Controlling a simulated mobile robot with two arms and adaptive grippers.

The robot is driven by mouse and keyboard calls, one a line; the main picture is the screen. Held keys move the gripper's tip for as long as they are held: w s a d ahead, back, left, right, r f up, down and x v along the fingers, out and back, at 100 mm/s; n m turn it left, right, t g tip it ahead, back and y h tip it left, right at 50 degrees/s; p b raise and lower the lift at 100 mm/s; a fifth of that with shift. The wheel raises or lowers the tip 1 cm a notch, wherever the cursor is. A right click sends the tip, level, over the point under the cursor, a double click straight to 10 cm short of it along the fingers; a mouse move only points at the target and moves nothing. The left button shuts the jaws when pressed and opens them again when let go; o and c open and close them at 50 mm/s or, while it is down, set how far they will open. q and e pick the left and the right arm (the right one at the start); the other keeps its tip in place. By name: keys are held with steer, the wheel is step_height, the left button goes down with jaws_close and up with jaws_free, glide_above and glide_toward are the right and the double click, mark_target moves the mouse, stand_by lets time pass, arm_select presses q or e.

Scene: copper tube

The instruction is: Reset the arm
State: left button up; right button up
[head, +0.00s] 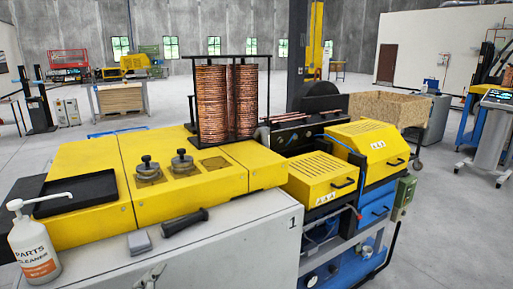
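No arm or gripper of mine can be made out in the head view. A small grey shape (149,277) shows at the bottom edge on the front of the grey cabinet (225,250), and I cannot tell what it is. Two tall stacks of copper tube coils, a left one (211,105) and a right one (245,100), stand upright in a black rack behind the yellow machine (75,165). Straight copper-coloured tubes (292,117) lie on the dark unit to their right.
A parts cleaner bottle (34,250), a small grey block (139,243) and a black-handled tool (185,221) sit on the cabinet top. A black tray (78,191) and two black knobs (148,168) are on the yellow machine. Yellow boxes (322,178) stand right. Open floor lies beyond.

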arm_select(q)
steer(key=s+a+f+n+g, duration=0.3)
steer(key=s+f+n+g, duration=0.8)
steer(key=s+f, duration=1.2)
step_height(320, 180, down, 25)
steer(key=s+m+g, duration=0.1)
steer(key=m+g, duration=0.1)
steer(key=g, duration=0.1)
steer(key=s+a+f+g, duration=0.1)
steer(key=s+a+f, duration=0.1)
steer(key=s+f, duration=1.5)
steer(key=shift+s+a+f+g+y+b, duration=0.15)
steer(key=shift+a+g+y+b, duration=0.1)
steer(key=shift+g+y+b, duration=0.1)
